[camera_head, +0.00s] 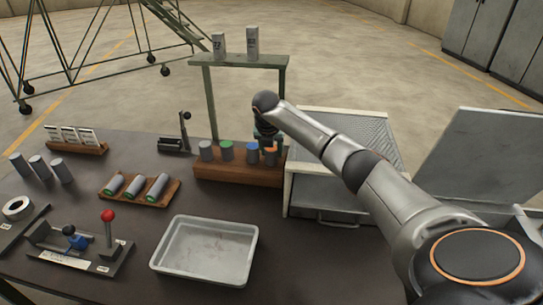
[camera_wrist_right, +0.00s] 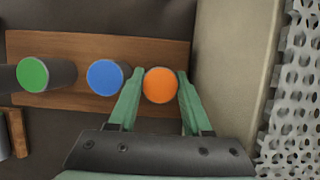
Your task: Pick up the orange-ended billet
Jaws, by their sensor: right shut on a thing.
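The orange-ended billet (camera_wrist_right: 160,85) stands upright in the wooden rack at the end nearest the mesh box. My right gripper (camera_wrist_right: 158,92) has its two green fingers on either side of this billet, shut on it. In the head view the orange-ended billet (camera_head: 270,155) shows at the rack's right end, partly hidden by my right gripper (camera_head: 268,146). The wooden rack (camera_head: 238,174) also holds a blue-ended billet (camera_head: 252,152), a green-ended billet (camera_head: 226,151) and a grey one (camera_head: 206,150). My left gripper is not in view.
A mesh-topped box (camera_head: 330,188) stands close to the right of the rack. A tray of green-ended billets (camera_head: 140,197) and a lever fixture (camera_head: 108,240) are at left.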

